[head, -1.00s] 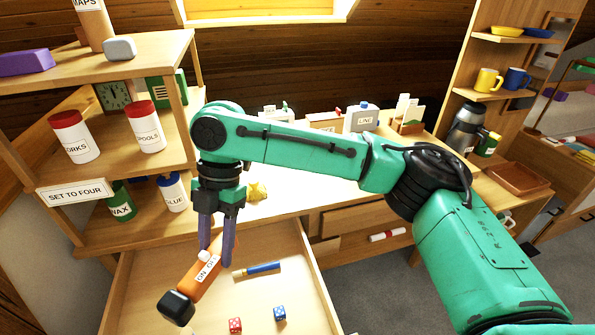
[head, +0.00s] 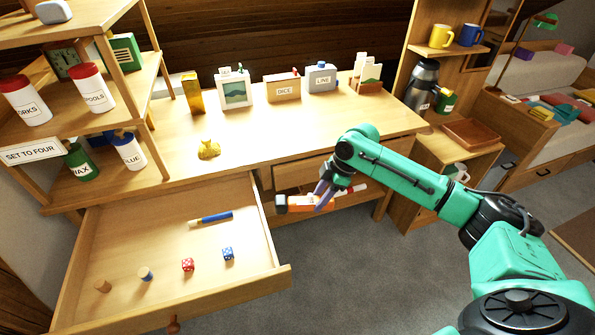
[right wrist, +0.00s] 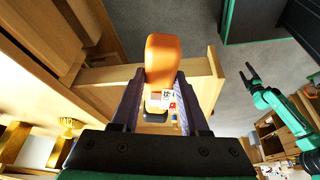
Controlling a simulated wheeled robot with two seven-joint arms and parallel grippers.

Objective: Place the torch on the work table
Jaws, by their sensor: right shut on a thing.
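The orange torch (head: 298,204) is held by my right gripper (head: 322,195), in front of the work table (head: 275,128) and right of the open drawer. In the head view it lies roughly level, its dark end to the left, with the gripper partly covering it. In the right wrist view the torch (right wrist: 162,62) sits between the two fingers (right wrist: 155,105). The table's height relative to the torch is hard to judge; the torch appears apart from the tabletop. My left gripper (right wrist: 250,76) shows at the right of the right wrist view, its fingers apart and empty.
The open drawer (head: 110,245) holds a blue marker (head: 212,218), red die (head: 188,265), blue die (head: 228,253) and small pegs. The tabletop's middle and right are clear.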

